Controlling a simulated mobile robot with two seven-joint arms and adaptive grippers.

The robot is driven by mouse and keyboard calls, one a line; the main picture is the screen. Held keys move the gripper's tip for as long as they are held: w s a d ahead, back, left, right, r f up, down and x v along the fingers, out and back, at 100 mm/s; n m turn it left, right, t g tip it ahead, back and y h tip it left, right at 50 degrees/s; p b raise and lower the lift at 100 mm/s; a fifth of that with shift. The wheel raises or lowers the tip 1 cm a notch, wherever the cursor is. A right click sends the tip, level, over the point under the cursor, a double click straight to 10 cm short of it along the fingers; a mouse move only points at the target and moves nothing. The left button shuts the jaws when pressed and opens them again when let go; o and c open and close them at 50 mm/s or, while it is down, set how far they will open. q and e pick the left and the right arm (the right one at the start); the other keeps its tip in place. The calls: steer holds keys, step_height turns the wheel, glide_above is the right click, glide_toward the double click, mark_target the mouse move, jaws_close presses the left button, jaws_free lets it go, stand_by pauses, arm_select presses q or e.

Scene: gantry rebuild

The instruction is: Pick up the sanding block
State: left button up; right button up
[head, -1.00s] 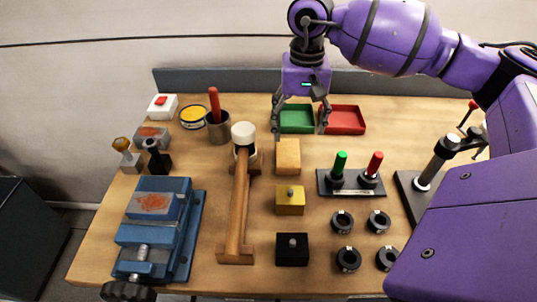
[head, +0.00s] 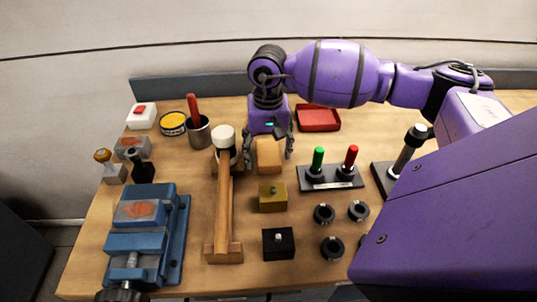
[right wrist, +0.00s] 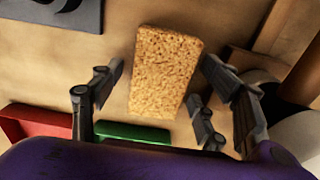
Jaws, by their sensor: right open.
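The sanding block looks to be the tan cork block (head: 269,157), standing on the bench right of the mallet's head. It also shows in the right wrist view (right wrist: 166,70) as a speckled cork slab. My left gripper is not in view.
The mallet (head: 224,190) lies close left of the block. A stand with green and red handles (head: 331,178) is to the right. A brass block (head: 272,198) and black block (head: 278,244) sit nearer. The red tray (head: 319,127) and green tray (right wrist: 132,132) are behind.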

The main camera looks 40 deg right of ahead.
mark_target(268, 151)
steer(key=shift+c, duration=0.5)
steer(key=c, duration=1.1)
steer(key=shift+r, duration=0.2)
step_height(268, 151, up, 10)
steer(key=shift+f+b, duration=0.1)
steer(key=shift+b, duration=0.4)
